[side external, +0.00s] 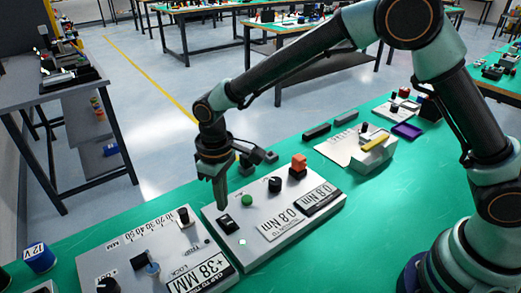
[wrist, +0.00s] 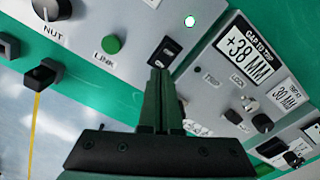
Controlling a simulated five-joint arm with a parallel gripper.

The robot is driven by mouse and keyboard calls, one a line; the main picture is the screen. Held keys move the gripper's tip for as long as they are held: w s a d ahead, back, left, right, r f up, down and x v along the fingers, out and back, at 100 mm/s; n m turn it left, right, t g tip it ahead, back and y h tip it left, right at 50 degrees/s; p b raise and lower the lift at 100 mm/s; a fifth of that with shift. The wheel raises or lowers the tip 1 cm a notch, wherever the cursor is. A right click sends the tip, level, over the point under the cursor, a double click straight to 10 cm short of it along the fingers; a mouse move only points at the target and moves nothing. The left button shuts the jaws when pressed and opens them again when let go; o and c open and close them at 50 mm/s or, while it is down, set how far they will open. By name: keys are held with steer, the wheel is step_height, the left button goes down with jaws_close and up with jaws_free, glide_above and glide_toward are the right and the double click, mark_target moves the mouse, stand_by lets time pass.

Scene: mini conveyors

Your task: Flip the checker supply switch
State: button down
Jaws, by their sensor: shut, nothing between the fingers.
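The checker (side external: 262,212) is a light grey sloped box with "0.8 Nm" displays, a green button and a black knob. Its black rocker switch (side external: 228,223) is at its left end; it also shows in the wrist view (wrist: 164,52), just beyond my fingertips. Which way the rocker is tipped is hard to tell. A small lamp (wrist: 190,20) near the switch glows pale green. My gripper (side external: 221,205) points down, shut and empty, with its tips right by the switch. In the wrist view my gripper (wrist: 160,72) partly covers the switch's near edge. I cannot tell whether they touch.
A second grey box (side external: 150,255) with a "+38 MM" display and knobs stands close on the left. A blue "12 V" cylinder (side external: 38,257) is far left. Green bench (side external: 350,240) is clear in front.

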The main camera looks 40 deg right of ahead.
steer(key=shift+r, duration=1.9)
steer(key=s+d+r+m+t, duration=0.3)
steer(key=s+d+r, duration=0.1)
steer(key=d+r, duration=0.9)
steer(key=s+d+m+t, duration=0.2)
steer(key=s+d+m, duration=0.1)
steer(key=s+d, duration=0.5)
steer(key=shift+s+d+r+t, duration=0.3)
steer(key=shift+s+d, duration=0.05)
steer(key=shift+d, duration=0.9)
